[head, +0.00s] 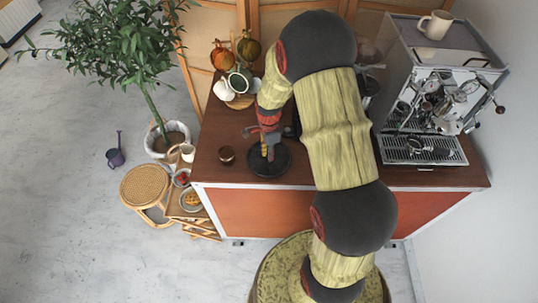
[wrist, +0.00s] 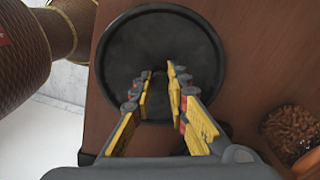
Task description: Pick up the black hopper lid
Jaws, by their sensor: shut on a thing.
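The black hopper lid is a round, dark disc with a raised rim. In the head view the lid (head: 281,163) is at the front part of the brown counter, left of my arm. In the wrist view the lid (wrist: 150,30) fills the upper middle. My gripper (head: 266,151) points down over the middle of the lid. In the wrist view its yellow and grey fingers (wrist: 160,82) are close together at the lid's centre, shut on the lid. The gripped part is mostly hidden between the fingertips. I cannot tell whether the lid touches the counter.
The espresso machine (head: 440,90) fills the right end, with a white mug (head: 435,25) on top. The counter's front edge (head: 230,185) is close to the lid.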

